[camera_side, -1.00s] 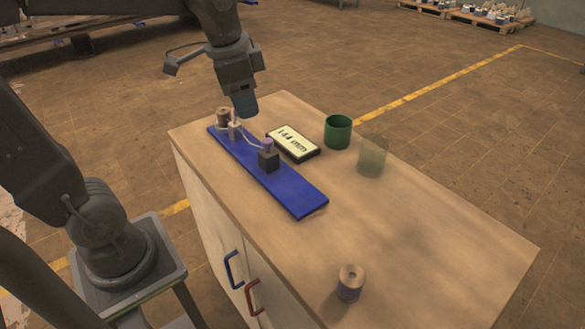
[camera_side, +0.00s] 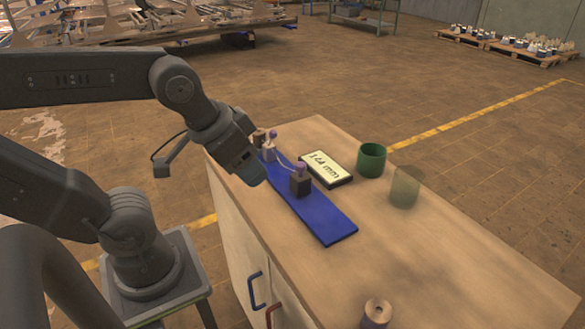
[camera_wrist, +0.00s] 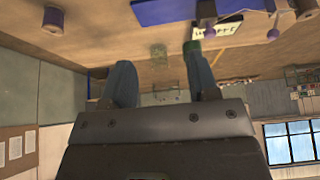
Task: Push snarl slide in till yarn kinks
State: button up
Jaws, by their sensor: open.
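The blue rail board (camera_side: 322,218) lies on the wooden cabinet top. A dark block with a purple top (camera_side: 300,183), apparently the slide, stands on it. Pale yarn (camera_side: 284,163) runs from the block to a small post with a purple ball (camera_side: 272,135) at the far end. My gripper (camera_side: 249,172) is tilted beside the board's left edge, left of the block, apparently not touching it. In the wrist view my open, empty fingers (camera_wrist: 161,85) are apart, with the blue board (camera_wrist: 165,11) beyond them.
A display with a millimetre reading (camera_side: 326,167) lies right of the board. A green cup (camera_side: 371,160) and a translucent cup (camera_side: 404,188) stand farther right. A spool (camera_side: 376,314) stands near the front.

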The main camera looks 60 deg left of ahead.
jog(key=w+a+r+m+g, duration=0.3)
jog(key=w+a+m, duration=0.1)
jog(key=w, duration=0.4)
jog(key=m+g, duration=0.3)
jog(key=m, duration=0.2)
send_near(301, 164)
notch_tip(301, 164, down, 9)
jog(key=shift+s+f, duration=0.15)
grip_shut()
